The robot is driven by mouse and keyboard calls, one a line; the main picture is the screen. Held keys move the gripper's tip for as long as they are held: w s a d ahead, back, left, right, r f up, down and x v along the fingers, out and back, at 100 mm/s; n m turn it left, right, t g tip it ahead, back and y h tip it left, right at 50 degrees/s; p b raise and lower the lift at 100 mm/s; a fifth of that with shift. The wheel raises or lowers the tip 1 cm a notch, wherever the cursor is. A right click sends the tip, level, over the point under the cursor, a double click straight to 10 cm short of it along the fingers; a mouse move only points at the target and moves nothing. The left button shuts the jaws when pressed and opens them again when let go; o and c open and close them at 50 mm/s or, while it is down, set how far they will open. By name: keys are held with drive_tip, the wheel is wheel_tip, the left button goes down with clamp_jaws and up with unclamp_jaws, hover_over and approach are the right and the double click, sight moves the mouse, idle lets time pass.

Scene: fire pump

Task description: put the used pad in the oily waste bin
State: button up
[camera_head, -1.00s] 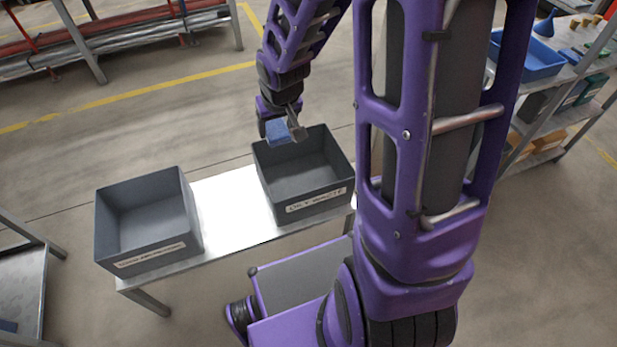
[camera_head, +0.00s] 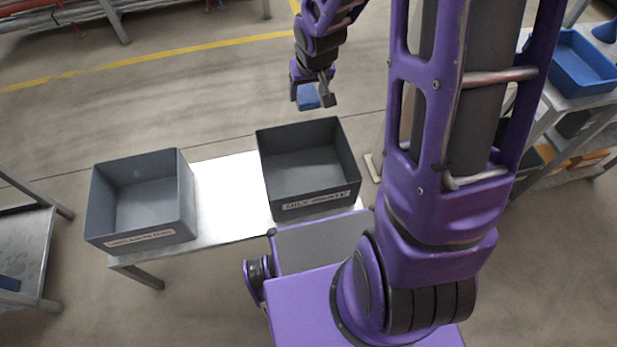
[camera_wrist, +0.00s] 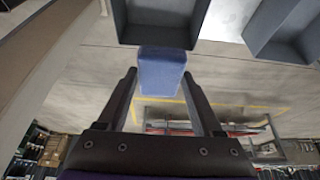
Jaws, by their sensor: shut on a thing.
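The used pad is a small blue block (camera_head: 308,96) held between the fingers of my gripper (camera_head: 314,93). In the wrist view the pad (camera_wrist: 162,72) sits between the two finger ends of my gripper (camera_wrist: 162,88). The oily waste bin (camera_head: 319,204) is the dark grey open box on the right of the metal bench, with a white label on its front. In the head view the pad shows just above the bin's far rim, outside the bin's opening. The bin looks empty. A grey box rim, seemingly this bin, is beyond the pad in the wrist view (camera_wrist: 126,30).
A second grey labelled bin (camera_head: 187,215) stands at the left end of the bench (camera_head: 228,198). Bare bench lies between the bins. A shelf with a blue tray (camera_head: 570,62) is at the right. A metal table (camera_head: 22,240) is at the left edge.

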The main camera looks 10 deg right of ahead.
drive_tip(key=w+b+x, duration=0.1)
drive_tip(key=x, duration=0.8)
drive_tip(key=b, duration=0.2)
hover_over(296, 173)
drive_tip(key=s, duration=0.2)
wheel_tip(296, 173, down, 10)
drive_tip(key=f+b, duration=0.1)
drive_tip(key=f, duration=0.8)
drive_tip(key=f+b, duration=0.1)
drive_tip(key=f, duration=0.8)
drive_tip(key=f+b, duration=0.1)
drive_tip(key=f, duration=0.8)
drive_tip(key=shift+w+f, duration=0.25)
drive_tip(key=shift+w, duration=0.05)
drive_tip(key=shift+f, duration=0.1)
drive_tip(key=o, duration=1.2)
drive_tip(key=p+v, duration=0.8)
drive_tip(key=v, duration=0.4)
drive_tip(key=shift+p, duration=0.4)
